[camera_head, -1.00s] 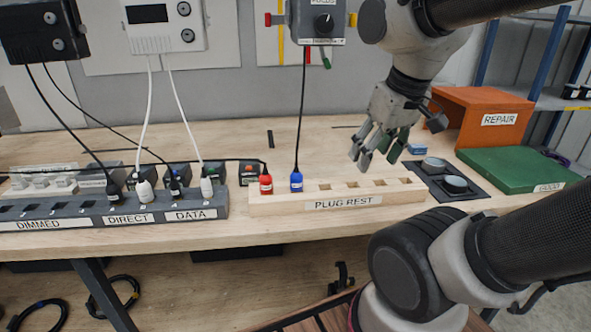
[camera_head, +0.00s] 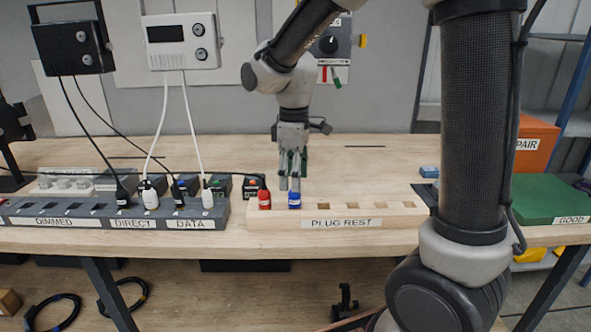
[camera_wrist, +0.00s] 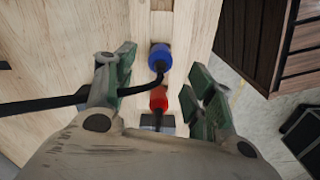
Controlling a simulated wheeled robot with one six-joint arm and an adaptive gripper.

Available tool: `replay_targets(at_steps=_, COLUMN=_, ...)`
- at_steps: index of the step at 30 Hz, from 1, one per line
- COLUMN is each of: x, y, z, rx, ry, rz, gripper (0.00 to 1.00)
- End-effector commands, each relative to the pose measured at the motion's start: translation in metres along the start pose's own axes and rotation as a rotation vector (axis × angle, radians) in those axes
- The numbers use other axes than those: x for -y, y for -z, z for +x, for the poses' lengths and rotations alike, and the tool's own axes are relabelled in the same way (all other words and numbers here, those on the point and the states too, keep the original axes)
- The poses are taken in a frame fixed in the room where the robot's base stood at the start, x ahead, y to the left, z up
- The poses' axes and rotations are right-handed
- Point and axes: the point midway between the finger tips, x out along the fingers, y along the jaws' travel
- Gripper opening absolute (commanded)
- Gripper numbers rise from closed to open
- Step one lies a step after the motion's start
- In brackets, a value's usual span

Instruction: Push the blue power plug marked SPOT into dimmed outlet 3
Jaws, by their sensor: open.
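The blue plug (camera_head: 294,200) stands upright in the left part of the wooden plug rest (camera_head: 390,221), just right of the red plug (camera_head: 264,199). My gripper (camera_head: 289,184) points down just above and behind the blue plug in the head view. In the wrist view the blue plug (camera_wrist: 159,58) lies ahead between the lines of the open fingers (camera_wrist: 160,95), with its black cord trailing back between them. The red plug (camera_wrist: 158,99) shows nearer, between the fingers. The dimmed outlets (camera_head: 72,208) are at the left end of the grey strip. The SPOT marking is too small to read.
Black and white plugs (camera_head: 150,196) fill outlets in the direct and data sections (camera_head: 190,223). Their cords rise to boxes on the wall. Small dark boxes stand behind the strip. A green tray (camera_head: 555,200) lies at right.

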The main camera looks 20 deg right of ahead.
Motion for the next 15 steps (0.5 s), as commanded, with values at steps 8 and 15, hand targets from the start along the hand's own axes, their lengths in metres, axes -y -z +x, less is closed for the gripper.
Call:
replay_targets(at_steps=8, x=0.001, y=-0.001, z=0.045, rx=0.003, ry=0.002, rz=0.002, gripper=0.54)
replay_targets(at_steps=15, x=0.0, y=-0.001, z=0.061, rx=0.0, ry=0.0, rz=0.003, gripper=0.54)
